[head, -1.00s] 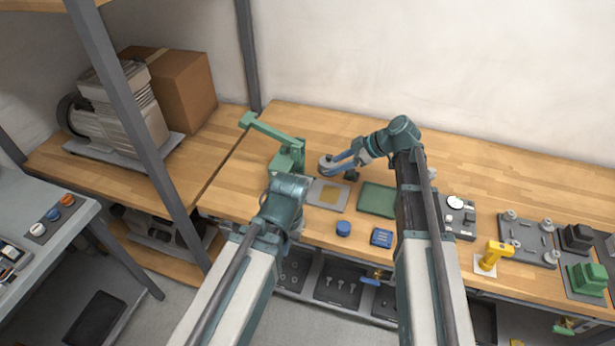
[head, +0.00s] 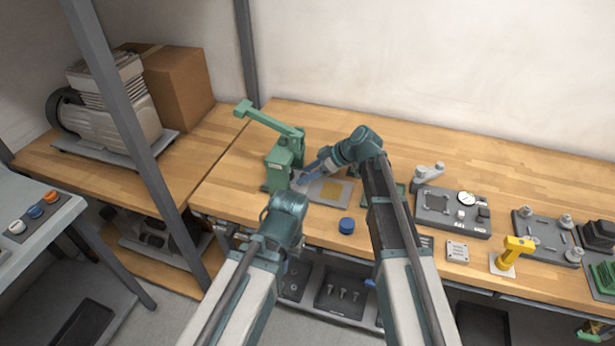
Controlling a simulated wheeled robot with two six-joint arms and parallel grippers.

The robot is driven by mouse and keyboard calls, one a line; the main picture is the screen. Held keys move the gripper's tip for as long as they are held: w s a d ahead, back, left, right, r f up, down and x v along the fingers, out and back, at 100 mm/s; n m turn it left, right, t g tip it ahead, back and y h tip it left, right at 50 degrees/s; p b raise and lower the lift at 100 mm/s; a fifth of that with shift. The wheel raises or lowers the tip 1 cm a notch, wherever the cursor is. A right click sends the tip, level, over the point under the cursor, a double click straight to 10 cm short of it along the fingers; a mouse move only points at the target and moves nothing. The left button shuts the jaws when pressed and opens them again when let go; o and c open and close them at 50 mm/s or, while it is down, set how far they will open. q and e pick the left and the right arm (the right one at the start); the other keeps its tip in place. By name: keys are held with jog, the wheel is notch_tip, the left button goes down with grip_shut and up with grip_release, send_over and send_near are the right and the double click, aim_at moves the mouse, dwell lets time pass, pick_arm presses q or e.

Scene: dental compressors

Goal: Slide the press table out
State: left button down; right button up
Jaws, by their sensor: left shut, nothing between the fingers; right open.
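The green press (head: 283,165) stands at the left end of the bench, its long lever raised toward the back left. A grey plate with a gold square (head: 330,189), which looks like the press table, lies flat at the foot of the press, to its right. My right gripper (head: 308,176) is open, with blue fingers pointing down-left over the plate's left part beside the press. I cannot tell whether it touches. My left gripper (head: 286,267) is shut and empty, low in front of the bench edge. Its fingers are mostly hidden by my own arm.
A blue round piece (head: 346,226) sits in front of the plate. A green tray (head: 398,190) is partly behind my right arm. A gauge fixture (head: 453,213), a yellow tool (head: 512,251) and a grey fixture plate (head: 546,238) stand to the right. The back of the bench is clear.

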jog(key=shift+c, duration=0.3)
grip_shut()
jog(key=shift+d, duration=0.1)
dwell(1.1)
